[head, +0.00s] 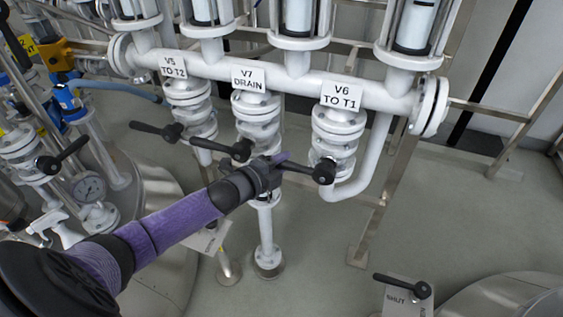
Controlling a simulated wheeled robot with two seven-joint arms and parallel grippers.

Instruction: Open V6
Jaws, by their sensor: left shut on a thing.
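The V6 valve (334,135) is a white flanged valve under the label "V6 TO T1" (341,96), at the right end of the row on the white manifold. Its black lever handle (302,169) points left from a round hub at the front of the valve. My left gripper (279,165), on the purple-sleeved arm from the lower left, is shut on the outer end of this handle. The fingers partly hide the handle's tip. My right gripper is not in view.
The V7 valve (258,122) and V5 valve (190,108) stand left of V6, their black levers also pointing left. My left arm passes close below V7's lever. A "SHUT" plate (407,294) with a black lever is at bottom right. Floor (460,225) right of V6 is clear.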

